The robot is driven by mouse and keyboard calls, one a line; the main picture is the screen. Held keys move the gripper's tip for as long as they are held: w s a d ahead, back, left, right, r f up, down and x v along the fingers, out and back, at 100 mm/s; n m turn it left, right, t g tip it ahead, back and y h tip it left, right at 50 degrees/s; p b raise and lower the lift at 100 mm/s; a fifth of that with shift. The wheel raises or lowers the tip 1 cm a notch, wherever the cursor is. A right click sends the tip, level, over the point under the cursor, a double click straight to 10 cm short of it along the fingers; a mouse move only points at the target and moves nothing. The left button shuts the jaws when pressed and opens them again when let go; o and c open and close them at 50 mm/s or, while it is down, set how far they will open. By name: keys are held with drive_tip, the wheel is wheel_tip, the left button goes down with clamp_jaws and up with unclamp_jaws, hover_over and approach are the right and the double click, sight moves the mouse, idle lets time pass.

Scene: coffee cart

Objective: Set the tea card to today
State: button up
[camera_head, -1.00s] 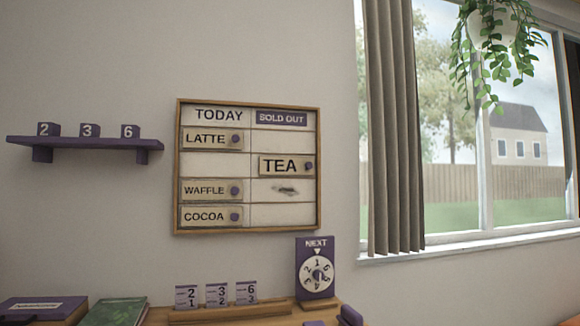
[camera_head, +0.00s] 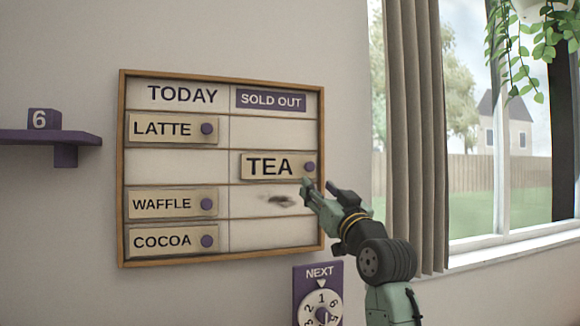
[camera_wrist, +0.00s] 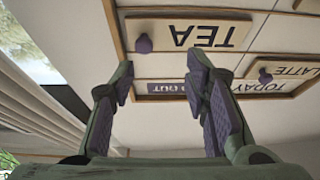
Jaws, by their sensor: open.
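The tea card (camera_head: 272,167) is a cream plate with a purple knob (camera_head: 310,167) at its right end. It sits in the right-hand SOLD OUT column of the wood-framed menu board (camera_head: 175,259), in the second row. The TODAY slot (camera_head: 176,167) on its left is empty. My gripper (camera_head: 318,188) is near the board's right edge, just below the knob in the picture. In the wrist view its two fingers (camera_wrist: 158,82) are apart with nothing between them. The tea card (camera_wrist: 186,33) shows upside down beyond the fingertips, and its knob (camera_wrist: 143,43) appears apart from them.
Latte (camera_head: 165,129), waffle (camera_head: 165,204) and cocoa (camera_head: 165,241) cards sit in the TODAY column. A dark smudge (camera_head: 277,201) marks the slot below tea. A NEXT dial (camera_head: 319,302) stands below the board. A curtain (camera_head: 412,130) hangs to the right, a shelf (camera_head: 50,138) to the left.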

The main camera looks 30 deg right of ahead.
sight(311, 168)
drive_tip(key=w+d+r+p, duration=0.1)
drive_tip(key=w, duration=0.1)
drive_tip(key=w+d+r+p, duration=0.1)
drive_tip(key=w+r+p, duration=0.1)
drive_tip(key=w, duration=0.1)
drive_tip(key=w+d+r+p, duration=0.1)
drive_tip(key=w+d, duration=0.1)
drive_tip(key=shift+w+r, duration=0.25)
drive_tip(key=shift+w, duration=0.05)
drive_tip(key=shift+w+d+r+p, duration=0.15)
drive_tip(key=shift+w+p, duration=0.15)
drive_tip(key=shift+w, duration=0.2)
drive_tip(key=shift+c, duration=0.4)
clamp_jaws()
